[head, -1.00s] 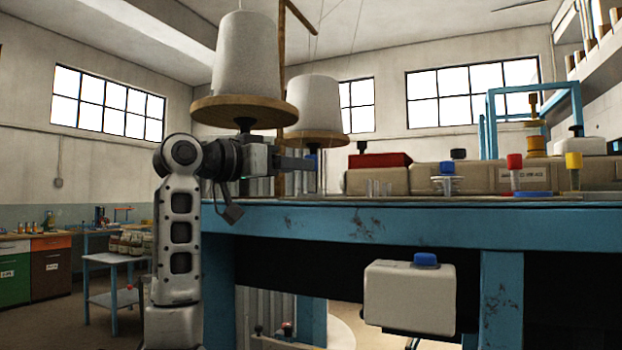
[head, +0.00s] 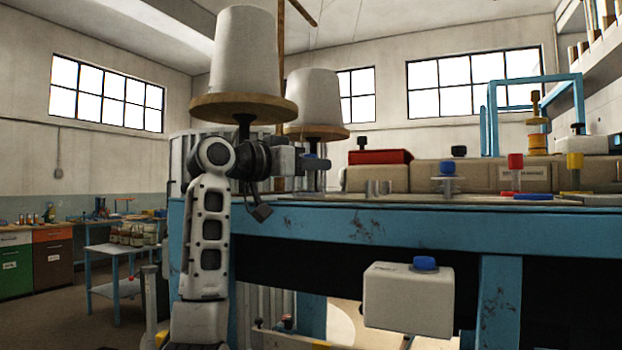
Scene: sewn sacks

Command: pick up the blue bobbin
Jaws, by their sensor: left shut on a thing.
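My left gripper (head: 312,165) reaches over the left end of the blue bench, below the white thread cones. It is shut on a small blue piece, which looks like the blue bobbin (head: 312,157); the fingers hide most of it, so its full shape cannot be told. Another blue-topped piece with a clear disc (head: 446,169) stands farther right on the bench, apart from the gripper. My right gripper is not in view.
A red box (head: 380,157), beige sacks (head: 408,177), a red-topped piece (head: 515,161) and a yellow-topped piece (head: 574,160) are on the blue bench (head: 400,225).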

